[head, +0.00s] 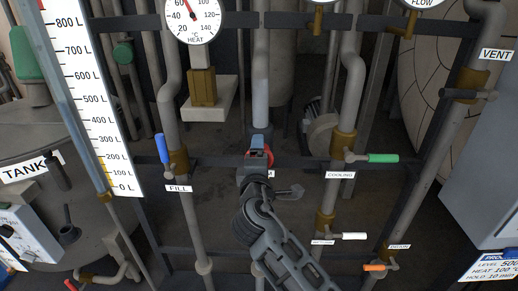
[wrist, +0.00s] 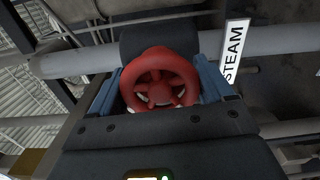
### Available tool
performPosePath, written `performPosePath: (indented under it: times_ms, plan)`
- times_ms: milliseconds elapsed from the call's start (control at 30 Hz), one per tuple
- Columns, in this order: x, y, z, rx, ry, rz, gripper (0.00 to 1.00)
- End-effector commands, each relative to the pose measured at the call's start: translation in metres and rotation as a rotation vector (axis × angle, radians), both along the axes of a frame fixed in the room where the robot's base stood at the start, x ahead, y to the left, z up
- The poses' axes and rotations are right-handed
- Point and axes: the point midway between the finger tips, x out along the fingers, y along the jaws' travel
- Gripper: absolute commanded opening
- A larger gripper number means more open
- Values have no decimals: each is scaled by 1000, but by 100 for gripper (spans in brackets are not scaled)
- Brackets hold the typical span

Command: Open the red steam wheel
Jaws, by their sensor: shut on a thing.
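The red steam wheel (wrist: 160,78) fills the middle of the wrist view, between the two blue fingers of my gripper (wrist: 155,90). The fingers are shut on its rim from both sides. In the head view, my gripper (head: 257,145) is at the wheel on the middle pipe, and a bit of the red wheel (head: 268,155) shows beside the fingers. The rest of the wheel is hidden behind the gripper there. The STEAM label (wrist: 233,48) is right of the wheel in the wrist view.
The blue FILL lever (head: 162,149) is to the left. The green COOLING lever (head: 382,158), a white lever (head: 354,236) and the orange DRAIN lever (head: 374,267) are to the right. A level scale (head: 92,100) stands at the left. Vertical pipes flank my arm.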

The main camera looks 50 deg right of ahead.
Motion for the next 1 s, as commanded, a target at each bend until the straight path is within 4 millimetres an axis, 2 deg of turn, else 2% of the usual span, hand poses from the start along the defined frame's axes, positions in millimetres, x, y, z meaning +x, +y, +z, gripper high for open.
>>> performPosePath:
  times_ms: [33,433,1000]
  plan:
    - [2,3,4,-24,30,8,50]
    - [2,4,1,-169,213,10,50]
    - [3,4,-1,-204,260,11,50]
